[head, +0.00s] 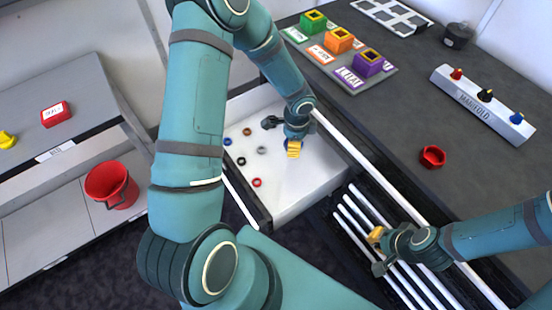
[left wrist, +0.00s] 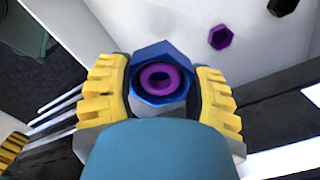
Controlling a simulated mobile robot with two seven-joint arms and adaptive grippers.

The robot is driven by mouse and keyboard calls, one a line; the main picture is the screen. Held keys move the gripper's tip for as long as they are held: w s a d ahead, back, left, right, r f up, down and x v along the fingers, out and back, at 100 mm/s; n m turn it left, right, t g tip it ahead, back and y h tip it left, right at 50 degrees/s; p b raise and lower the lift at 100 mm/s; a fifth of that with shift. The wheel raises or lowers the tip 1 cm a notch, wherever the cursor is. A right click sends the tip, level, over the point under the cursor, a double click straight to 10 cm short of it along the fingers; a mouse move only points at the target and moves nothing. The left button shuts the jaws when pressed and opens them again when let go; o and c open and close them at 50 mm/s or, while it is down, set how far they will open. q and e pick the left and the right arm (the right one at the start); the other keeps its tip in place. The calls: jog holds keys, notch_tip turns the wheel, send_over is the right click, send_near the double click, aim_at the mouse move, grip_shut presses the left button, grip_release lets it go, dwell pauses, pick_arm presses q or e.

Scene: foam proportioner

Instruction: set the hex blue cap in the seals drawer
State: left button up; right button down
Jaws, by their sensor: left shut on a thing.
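The hex blue cap (left wrist: 160,64) is between the yellow fingertips of my left gripper (left wrist: 160,90), which is shut on it. A purple ring shows within the cap's opening; I cannot tell whether it is part of the cap. In the head view my left gripper (head: 289,143) is over the open white drawer (head: 300,190), with a bit of blue at its fingers. Its height above the drawer floor is unclear. Several small seals lie in the drawer, including a red ring (head: 256,182) and a blue one (head: 227,141). My right gripper (head: 378,252) is open and empty.
The dark worktop holds a red hex cap (head: 432,157), a manifold block (head: 483,105) and a board with orange (head: 339,40) and purple (head: 368,62) blocks. A red bucket (head: 111,186) is at the left. Barred racks (head: 355,222) lie below my right gripper.

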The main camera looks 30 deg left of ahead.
aim_at(279, 171)
pick_arm(q)
jog(key=a+f+m+b, duration=0.1)
jog(key=f+m, duration=0.2)
jog(key=f, duration=0.4)
jog(key=a+f+m+b, duration=0.2)
jog(key=f+m, duration=0.2)
jog(key=f, duration=0.3)
jog(key=a+f+m+b, duration=0.2)
jog(key=f+m, duration=0.1)
jog(key=f, duration=0.5)
jog(key=shift+w+a+m, duration=0.25)
jog(key=shift+w+m, duration=0.05)
jog(key=shift+f+b, duration=0.2)
jog(key=shift+b, duration=0.15)
jog(key=o, duration=1.1)
jog(key=shift+o, duration=0.5)
jog(key=shift+r, duration=0.1)
